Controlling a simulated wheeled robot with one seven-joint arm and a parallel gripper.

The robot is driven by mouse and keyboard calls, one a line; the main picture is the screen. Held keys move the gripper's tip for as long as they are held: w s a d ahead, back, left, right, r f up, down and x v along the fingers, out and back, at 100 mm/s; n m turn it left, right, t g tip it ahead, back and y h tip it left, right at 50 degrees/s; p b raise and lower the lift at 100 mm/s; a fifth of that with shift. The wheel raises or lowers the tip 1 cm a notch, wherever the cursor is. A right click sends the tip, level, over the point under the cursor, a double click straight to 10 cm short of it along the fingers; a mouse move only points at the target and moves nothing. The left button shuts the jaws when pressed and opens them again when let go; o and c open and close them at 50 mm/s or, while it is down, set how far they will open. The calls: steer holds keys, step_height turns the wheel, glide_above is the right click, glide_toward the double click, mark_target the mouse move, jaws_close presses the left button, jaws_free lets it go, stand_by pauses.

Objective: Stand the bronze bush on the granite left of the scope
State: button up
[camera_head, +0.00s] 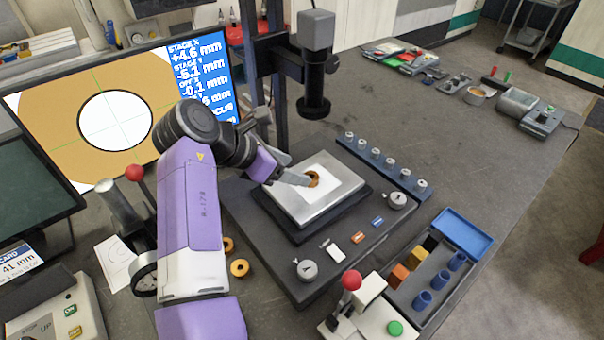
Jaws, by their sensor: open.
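A bronze bush (314,179) is on the white centre of the scope's silver stage plate (334,201). My gripper (301,180) is open at the bush's left side, with its fingertips close to it or overlapping it in the picture. I cannot tell whether the fingers touch it or straddle it. The scope (315,75) stands above and behind the stage on a dark post. Two more bronze rings, one nearer (239,268) and one farther (228,245), lie on the dark grey surface left of the scope's base (262,248); my arm partly hides the farther one.
A monitor (190,75) at the left shows a white circle in an orange disc. A row of small cylinders on a blue rack (384,167) lies right of the stage. The bench behind is mostly clear.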

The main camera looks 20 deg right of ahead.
mark_target(314, 177)
steer(key=shift+p+x, duration=1.05)
steer(key=shift+x, duration=2.3)
steer(key=shift+a+f, duration=0.1)
steer(key=shift+c, duration=0.4)
jaws_close()
